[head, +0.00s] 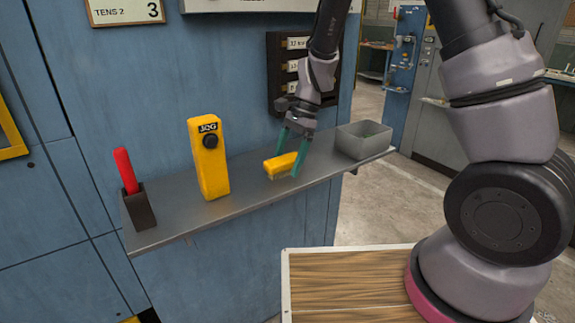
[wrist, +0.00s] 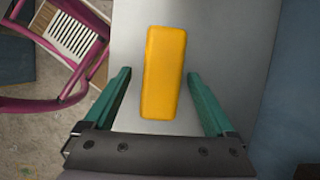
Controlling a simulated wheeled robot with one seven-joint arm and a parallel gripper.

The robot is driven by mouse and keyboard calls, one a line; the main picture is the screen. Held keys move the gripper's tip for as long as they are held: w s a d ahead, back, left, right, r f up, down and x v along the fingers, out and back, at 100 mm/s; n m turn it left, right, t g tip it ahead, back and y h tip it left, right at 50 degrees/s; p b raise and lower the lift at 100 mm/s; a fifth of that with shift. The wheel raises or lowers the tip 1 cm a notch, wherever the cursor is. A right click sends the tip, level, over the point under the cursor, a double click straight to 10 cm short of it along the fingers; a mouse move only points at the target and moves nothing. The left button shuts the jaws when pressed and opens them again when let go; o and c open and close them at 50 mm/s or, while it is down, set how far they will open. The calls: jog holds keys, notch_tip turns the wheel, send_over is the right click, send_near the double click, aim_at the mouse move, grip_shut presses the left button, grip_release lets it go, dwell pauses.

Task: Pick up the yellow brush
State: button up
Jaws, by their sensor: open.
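The yellow brush (head: 280,164) lies on the grey shelf (head: 245,193), with pale bristles along its underside. My gripper (head: 290,161) is right over it with its teal fingers pointing down. In the wrist view the brush (wrist: 163,72) shows as a yellow block, upright in the picture and slightly tilted. The open fingers (wrist: 160,88) stand on either side of it with a gap on each side. No contact shows. In the head view one finger partly covers the brush's right end.
A yellow control box (head: 208,165) marked JOG and a dark holder (head: 138,208) with a red-handled tool (head: 126,170) stand on the shelf to the left. A grey bin (head: 363,140) stands at its right end. A blue wall (head: 240,75) rises behind. In the wrist view, a magenta-framed object (wrist: 70,45) is at the left.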

aim_at(288, 157)
jog(key=shift+w, duration=0.1)
grip_shut()
notch_tip(288, 157, up, 10)
jog(key=shift+d+r, duration=0.1)
jog(key=shift+r, duration=0.15)
dwell(0.3)
